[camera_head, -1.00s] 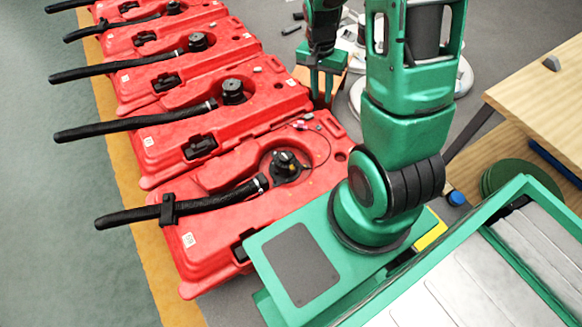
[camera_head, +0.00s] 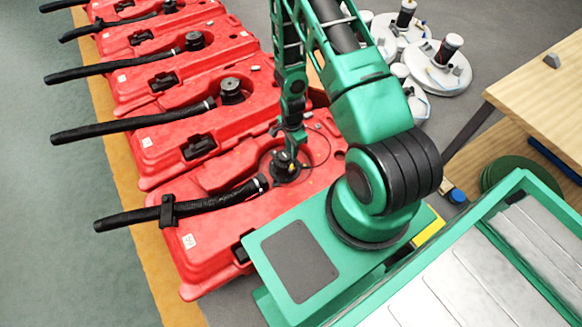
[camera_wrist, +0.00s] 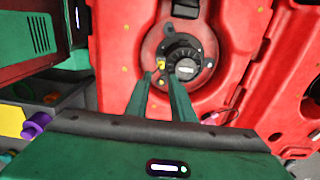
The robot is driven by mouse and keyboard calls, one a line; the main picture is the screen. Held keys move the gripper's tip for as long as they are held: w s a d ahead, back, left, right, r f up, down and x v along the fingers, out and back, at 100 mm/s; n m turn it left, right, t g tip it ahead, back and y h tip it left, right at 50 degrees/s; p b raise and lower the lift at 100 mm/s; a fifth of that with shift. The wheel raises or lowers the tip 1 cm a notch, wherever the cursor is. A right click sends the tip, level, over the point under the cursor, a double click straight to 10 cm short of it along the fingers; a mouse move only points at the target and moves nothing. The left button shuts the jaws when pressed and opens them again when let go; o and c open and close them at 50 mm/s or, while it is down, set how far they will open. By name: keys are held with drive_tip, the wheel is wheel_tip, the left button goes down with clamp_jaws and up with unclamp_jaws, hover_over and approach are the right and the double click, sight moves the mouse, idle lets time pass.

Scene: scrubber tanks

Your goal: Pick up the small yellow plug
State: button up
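The small yellow plug (camera_wrist: 161,64) shows in the wrist view on the left side of a round black cap (camera_wrist: 184,60) on the nearest red tank. My gripper (camera_wrist: 161,78) is open, with its two green fingers spread and the plug just beyond their tips, roughly in line with the gap. I cannot tell whether the fingers touch it. In the head view my gripper (camera_head: 291,146) points down just above the black cap (camera_head: 285,170). The arm largely hides the plug there.
The nearest red tank (camera_head: 212,254) has a black hose (camera_head: 205,204) leaving its cap to the left. More red tanks stand in a row behind. White round brushes (camera_head: 440,68) lie on the floor at the back. A wooden table (camera_head: 545,95) stands at right.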

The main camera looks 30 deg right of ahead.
hover_over(291, 166)
drive_tip(key=f, duration=0.5)
drive_tip(key=shift+s+f, duration=0.2)
drive_tip(key=shift+f, duration=0.15)
drive_tip(key=shift+w+d+f, duration=0.1)
drive_tip(key=shift+w+f, duration=0.05)
drive_tip(key=shift+f, duration=2.55)
clamp_jaws()
